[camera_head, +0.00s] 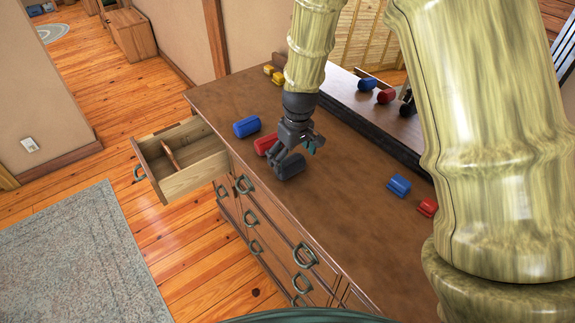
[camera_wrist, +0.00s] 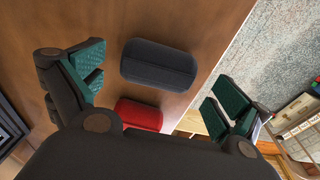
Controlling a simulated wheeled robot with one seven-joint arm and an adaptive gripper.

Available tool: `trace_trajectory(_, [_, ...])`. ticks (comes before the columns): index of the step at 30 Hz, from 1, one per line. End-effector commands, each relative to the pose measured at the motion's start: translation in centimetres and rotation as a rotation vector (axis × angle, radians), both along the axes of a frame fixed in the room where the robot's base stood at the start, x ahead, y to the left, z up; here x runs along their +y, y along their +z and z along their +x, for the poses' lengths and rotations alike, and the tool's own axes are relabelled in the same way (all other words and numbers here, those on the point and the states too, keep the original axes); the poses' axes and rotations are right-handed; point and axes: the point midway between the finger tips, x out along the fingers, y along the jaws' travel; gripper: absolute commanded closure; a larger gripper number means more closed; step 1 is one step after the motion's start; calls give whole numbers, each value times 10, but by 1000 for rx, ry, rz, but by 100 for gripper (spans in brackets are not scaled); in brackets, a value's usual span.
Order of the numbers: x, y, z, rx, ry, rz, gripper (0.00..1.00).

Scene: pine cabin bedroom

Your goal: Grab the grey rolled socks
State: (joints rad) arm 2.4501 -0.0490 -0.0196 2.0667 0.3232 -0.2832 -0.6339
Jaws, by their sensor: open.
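The grey rolled socks (camera_head: 290,166) lie on the brown dresser top near its front edge, partly covered by my gripper in the head view. In the wrist view the grey rolled socks (camera_wrist: 159,65) are a dark grey rounded bundle lying between and beyond my fingertips. My gripper (camera_head: 290,150) is open above the dresser, close to the socks. Its green-padded fingers in the wrist view (camera_wrist: 155,95) are spread wide, with nothing between them touching the pads. Whether a finger touches the socks cannot be told in the head view.
A red roll (camera_head: 265,144) lies right beside the grey socks. A blue roll (camera_head: 247,126) is further left. Another blue roll (camera_head: 398,186) and a small red one (camera_head: 427,208) lie to the right. A mirror (camera_head: 375,110) stands along the back. An open drawer (camera_head: 182,160) juts from the front.

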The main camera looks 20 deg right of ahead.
Motion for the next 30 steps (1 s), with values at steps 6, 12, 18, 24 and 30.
trace_trajectory(6, [2, -19, 2, 1, 2, 0, 0])
trace_trajectory(12, [2, -26, 3, 0, 1, 0, 0])
trace_trajectory(18, [2, -26, 3, -1, 2, 0, 0])
trace_trajectory(24, [3, -26, 3, -1, 2, 0, 33])
trace_trajectory(30, [2, -26, 3, -1, 2, 0, 39])
